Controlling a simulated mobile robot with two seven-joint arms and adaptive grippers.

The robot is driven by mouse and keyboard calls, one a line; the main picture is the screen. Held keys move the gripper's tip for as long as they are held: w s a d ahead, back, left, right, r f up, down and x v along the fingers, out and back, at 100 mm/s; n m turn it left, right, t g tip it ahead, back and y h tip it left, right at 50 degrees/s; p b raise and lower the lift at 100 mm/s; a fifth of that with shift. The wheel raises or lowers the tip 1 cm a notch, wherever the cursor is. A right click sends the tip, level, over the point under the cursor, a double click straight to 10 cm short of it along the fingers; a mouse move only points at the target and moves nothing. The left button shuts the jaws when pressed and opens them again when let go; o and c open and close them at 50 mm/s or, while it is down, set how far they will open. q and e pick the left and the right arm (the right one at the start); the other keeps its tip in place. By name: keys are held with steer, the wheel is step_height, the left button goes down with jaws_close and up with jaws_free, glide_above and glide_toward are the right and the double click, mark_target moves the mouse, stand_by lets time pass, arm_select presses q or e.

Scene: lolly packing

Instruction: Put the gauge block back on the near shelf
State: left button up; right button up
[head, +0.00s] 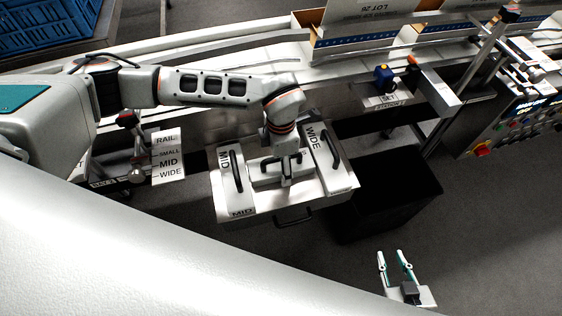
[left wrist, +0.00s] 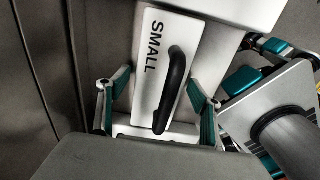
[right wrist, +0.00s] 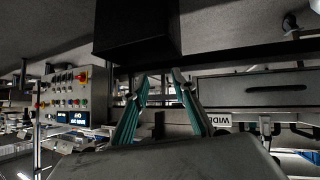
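Three white gauge blocks with black handles are at the white shelf: the MID block (head: 232,190), the WIDE block (head: 323,150) and, between them, the SMALL block, mostly hidden by my arm in the head view. The SMALL block (left wrist: 152,90) shows clearly in the left wrist view. My left gripper (head: 290,180) is over the shelf (head: 285,203). Its fingers (left wrist: 160,88) are spread on either side of the SMALL block, with gaps visible. My right gripper (head: 391,256) is open and empty at lower right, away from the blocks; its fingers also show apart in the right wrist view (right wrist: 162,75).
A dark bin (head: 385,200) stands right of the shelf. A RAIL sign (head: 168,157) reading SMALL, MID, WIDE is at left. The conveyor with an open carton (head: 360,42) runs behind. A control panel (head: 510,118) is at far right. The floor around my right gripper is clear.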

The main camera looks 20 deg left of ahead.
arm_select(q)
steer(key=shift+r+p, duration=0.8)
steer(key=shift+r, duration=5.35)
